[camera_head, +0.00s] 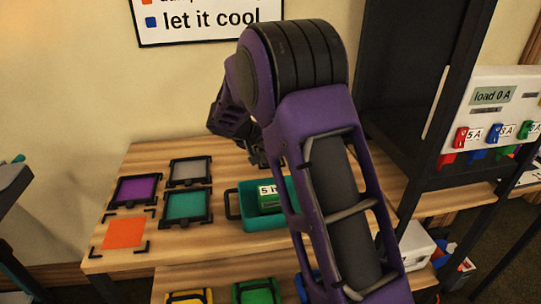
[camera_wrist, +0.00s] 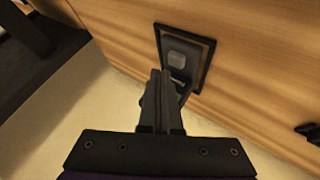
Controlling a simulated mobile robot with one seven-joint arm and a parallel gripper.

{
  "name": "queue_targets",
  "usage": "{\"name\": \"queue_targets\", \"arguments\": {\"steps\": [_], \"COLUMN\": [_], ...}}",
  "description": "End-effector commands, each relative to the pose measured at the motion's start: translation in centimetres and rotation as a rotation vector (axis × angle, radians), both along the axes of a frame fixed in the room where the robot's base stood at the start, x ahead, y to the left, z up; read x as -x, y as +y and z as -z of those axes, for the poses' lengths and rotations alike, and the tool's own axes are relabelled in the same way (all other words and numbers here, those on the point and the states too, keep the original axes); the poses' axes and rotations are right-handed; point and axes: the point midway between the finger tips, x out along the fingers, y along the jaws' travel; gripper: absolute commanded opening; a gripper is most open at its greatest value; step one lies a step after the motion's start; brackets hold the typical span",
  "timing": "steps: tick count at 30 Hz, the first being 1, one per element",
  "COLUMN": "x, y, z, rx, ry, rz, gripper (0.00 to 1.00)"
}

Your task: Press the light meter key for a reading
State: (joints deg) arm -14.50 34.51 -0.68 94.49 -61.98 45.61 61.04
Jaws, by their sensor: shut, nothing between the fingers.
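In the wrist view, a dark grey panel in a black rectangular frame (camera_wrist: 204,66) lies on the wood surface. It may be the light meter, but no label is readable. A lighter grey rounded square (camera_wrist: 176,58) on it may be its key. My gripper (camera_wrist: 160,72) is shut and empty, its tips close beside the panel's lower left side. I cannot tell whether they touch it. In the head view my gripper (camera_head: 258,158) is small and dark near the table's back edge, partly behind my arm. I cannot make out a meter in that view.
The wooden table (camera_head: 150,160) holds purple (camera_head: 137,190), grey (camera_head: 190,171) and teal (camera_head: 185,206) framed panels and an orange square (camera_head: 123,233). A dark cabinet (camera_head: 400,90) rises at right.

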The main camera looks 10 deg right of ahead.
Motion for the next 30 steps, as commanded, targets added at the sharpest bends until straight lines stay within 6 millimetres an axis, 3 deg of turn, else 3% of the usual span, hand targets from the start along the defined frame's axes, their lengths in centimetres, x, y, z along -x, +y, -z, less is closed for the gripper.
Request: {"name": "queue_targets", "arguments": {"steps": [8,23,30], "x": [0.0,0.0,0.0], "y": [0.0,0.0,0.0], "z": [-0.3,-4.9,-5.0], "rx": [0.000,0.000,0.000], "ry": [-0.001,-0.001,0.000], "rz": [-0.001,-0.001,0.000], "gripper": [0.00,0.00,0.00]}}
